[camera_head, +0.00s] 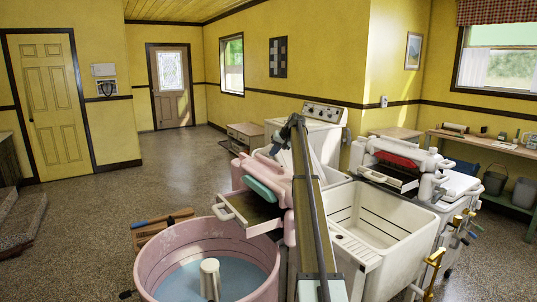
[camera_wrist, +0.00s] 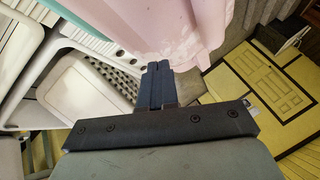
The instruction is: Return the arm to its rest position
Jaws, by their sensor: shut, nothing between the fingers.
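My gripper (camera_head: 276,148) is at the far end of my outstretched arm, above the pink wringer (camera_head: 262,172) in the head view. In the wrist view my gripper (camera_wrist: 157,68) has its dark fingers together with nothing between them. The fingertips lie in front of a pink surface (camera_wrist: 170,25). I cannot tell whether they touch it. My arm runs from the bottom centre of the head view up toward the white stove-like appliance (camera_head: 318,112) and hides part of the machines behind it.
A pink tub (camera_head: 150,265) with bluish water stands at lower left, and a white laundry sink (camera_head: 345,237) at right. A second wringer (camera_head: 385,160) with a red roller stands behind the sink. A bench (camera_head: 490,147) with buckets below is at far right. Floor at left is mostly clear.

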